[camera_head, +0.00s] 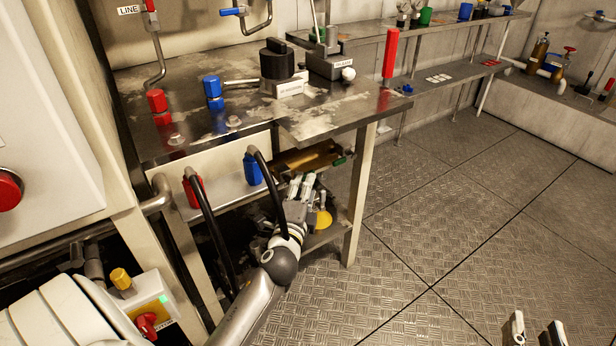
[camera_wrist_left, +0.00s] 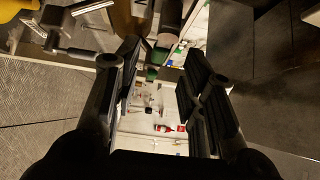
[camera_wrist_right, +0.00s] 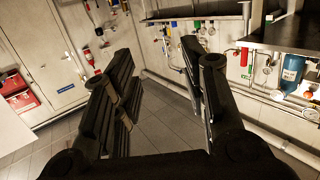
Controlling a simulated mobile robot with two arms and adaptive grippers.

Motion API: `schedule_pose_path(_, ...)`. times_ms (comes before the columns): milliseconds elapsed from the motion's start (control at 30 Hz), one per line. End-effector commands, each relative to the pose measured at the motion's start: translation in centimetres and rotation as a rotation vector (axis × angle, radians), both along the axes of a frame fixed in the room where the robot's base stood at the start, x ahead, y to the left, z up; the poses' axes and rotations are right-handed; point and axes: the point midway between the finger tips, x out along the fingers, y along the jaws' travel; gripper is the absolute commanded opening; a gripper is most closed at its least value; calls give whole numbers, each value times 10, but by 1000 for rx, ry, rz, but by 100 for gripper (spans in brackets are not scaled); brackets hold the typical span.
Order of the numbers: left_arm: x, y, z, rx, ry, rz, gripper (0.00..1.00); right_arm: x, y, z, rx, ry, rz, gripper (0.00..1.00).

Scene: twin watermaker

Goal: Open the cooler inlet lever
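I cannot tell for sure which part is the cooler inlet lever, as no label naming it is readable. Under the metal bench, a brass-coloured body (camera_head: 308,158) has a green end piece (camera_head: 338,160). My left gripper (camera_head: 301,184) is under the bench edge, just below the brass body. In the left wrist view, my left gripper (camera_wrist_left: 162,68) is open, with a green part (camera_wrist_left: 153,73) showing between and beyond its fingers; contact is not clear. A yellow round part (camera_head: 323,219) is beside this gripper. My right gripper (camera_head: 535,328) is open and empty over the floor, far from the bench.
The bench top (camera_head: 215,125) carries a black rotary knob (camera_head: 277,60), a blue valve (camera_head: 213,92) and a red valve (camera_head: 157,101). A bench leg (camera_head: 360,195) is right of my left arm. The floor (camera_head: 450,220) is clear.

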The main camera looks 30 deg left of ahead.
Motion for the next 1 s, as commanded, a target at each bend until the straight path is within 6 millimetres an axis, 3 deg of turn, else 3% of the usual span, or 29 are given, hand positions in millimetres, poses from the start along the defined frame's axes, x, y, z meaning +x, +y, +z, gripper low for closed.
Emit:
schedule_pose_path(100, 20, 8, 0, 2, -2, -1, 38, 2, 3, 12, 17, -69, 4, 40)
schedule_pose_path(300, 42, 17, -1, 1, 0, 0, 38, 3, 6, 30, 43, -167, 11, 40)
schedule_pose_path(767, 51, 21, -1, 0, 1, 0, 38, 3, 7, 41, 57, -217, 14, 40)
schedule_pose_path(1000, 51, 21, -1, 0, 1, 0, 8, 3, 7, 41, 57, -217, 14, 40)
